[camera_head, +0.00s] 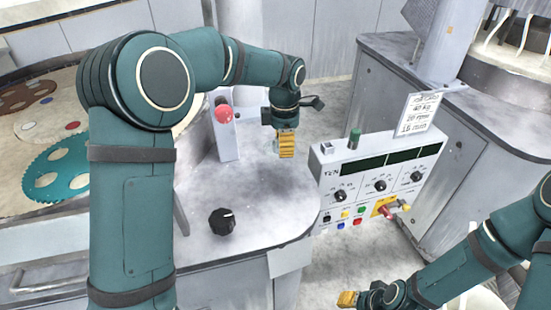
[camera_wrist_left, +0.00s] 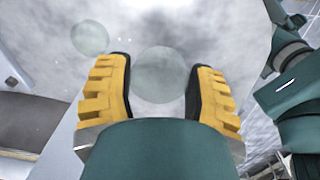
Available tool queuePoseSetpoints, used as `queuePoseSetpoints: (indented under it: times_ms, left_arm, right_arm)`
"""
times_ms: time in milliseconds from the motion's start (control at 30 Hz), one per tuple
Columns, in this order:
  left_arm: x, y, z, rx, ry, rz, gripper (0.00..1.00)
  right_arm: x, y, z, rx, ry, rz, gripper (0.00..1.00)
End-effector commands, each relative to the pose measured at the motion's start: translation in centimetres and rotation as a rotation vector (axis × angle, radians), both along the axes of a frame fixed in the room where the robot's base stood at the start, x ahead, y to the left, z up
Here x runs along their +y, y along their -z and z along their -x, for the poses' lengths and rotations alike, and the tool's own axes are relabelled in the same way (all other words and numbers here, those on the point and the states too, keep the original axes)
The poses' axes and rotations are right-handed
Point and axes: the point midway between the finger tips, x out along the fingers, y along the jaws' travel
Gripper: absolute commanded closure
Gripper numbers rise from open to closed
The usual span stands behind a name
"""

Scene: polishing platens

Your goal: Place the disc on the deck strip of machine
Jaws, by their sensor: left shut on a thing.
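My left gripper (camera_head: 286,148) is above the grey deck strip (camera_head: 255,195) of the near machine, pointing down. In the left wrist view its yellow fingers (camera_wrist_left: 162,92) are shut on a clear, glassy disc (camera_wrist_left: 163,72), which sits between the dark pads. The disc cannot be made out in the head view. A second clear round disc (camera_wrist_left: 90,37) shows to the upper left in the wrist view, apart from the fingers, against the grey surface. My right gripper (camera_head: 348,299) is at the bottom edge of the head view, and its finger gap cannot be made out.
A red button post (camera_head: 224,115) and a black knob (camera_head: 221,221) stand on the deck. A control panel (camera_head: 380,180) is right of it. A platen with a teal toothed carrier (camera_head: 48,188) lies at left. Bare deck lies between knob and gripper.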

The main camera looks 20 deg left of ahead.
Motion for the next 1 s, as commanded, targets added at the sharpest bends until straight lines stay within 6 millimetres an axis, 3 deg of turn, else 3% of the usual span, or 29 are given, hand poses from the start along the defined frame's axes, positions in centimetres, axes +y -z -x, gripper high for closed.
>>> queuePoseSetpoints:
  times_ms: [700, 1000]
  left_arm:
    - [0.0, 9.4, 0.1, 0.004, -0.001, 0.000, 0.83]
    - [0.0, 9.9, 0.0, 0.000, 0.000, 0.000, 0.83]
  right_arm:
    - [0.1, 1.4, 0.5, 0.011, -0.008, -0.002, 0.53]
    - [0.1, 1.4, 0.5, 0.011, -0.009, -0.002, 0.53]
